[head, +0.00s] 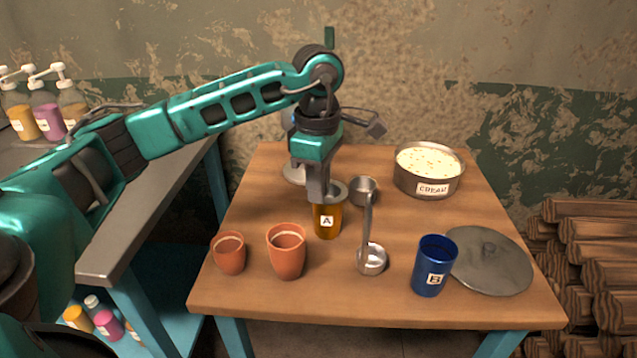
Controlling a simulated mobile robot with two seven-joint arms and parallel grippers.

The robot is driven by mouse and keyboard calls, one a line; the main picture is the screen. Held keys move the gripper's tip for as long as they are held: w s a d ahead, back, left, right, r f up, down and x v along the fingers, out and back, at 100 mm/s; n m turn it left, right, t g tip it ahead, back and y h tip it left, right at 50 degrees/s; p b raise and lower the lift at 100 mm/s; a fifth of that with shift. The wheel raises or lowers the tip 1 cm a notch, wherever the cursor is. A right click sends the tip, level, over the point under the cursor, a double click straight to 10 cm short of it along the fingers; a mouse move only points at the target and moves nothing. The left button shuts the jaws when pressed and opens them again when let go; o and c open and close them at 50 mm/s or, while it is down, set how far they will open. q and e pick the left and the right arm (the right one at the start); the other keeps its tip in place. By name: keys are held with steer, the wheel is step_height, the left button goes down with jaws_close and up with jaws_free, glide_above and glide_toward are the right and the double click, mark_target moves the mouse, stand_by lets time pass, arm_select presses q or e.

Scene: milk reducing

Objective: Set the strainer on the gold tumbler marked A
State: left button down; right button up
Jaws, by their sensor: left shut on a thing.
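The gold tumbler (327,222), marked A, stands upright near the middle of the wooden table. My left gripper (318,197) points straight down over the tumbler and is shut on the strainer. I cannot tell whether the strainer rests on the rim or hangs just above it. My right gripper is not in view.
Two clay cups (287,251) stand front left. A ladle (371,259), a blue tumbler (432,267) marked B and a round grey lid (490,262) lie to the right. The cream pot (429,185) stands back right.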

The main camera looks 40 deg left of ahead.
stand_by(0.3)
arm_select(q)
steer(key=c, duration=1.1)
jaws_free()
steer(key=shift+o, duration=0.2)
steer(key=o, duration=0.4)
steer(key=shift+r+p, duration=2.35)
steer(key=shift+r, duration=0.65)
steer(key=shift+d+f, duration=0.1)
steer(key=shift+d, duration=0.05)
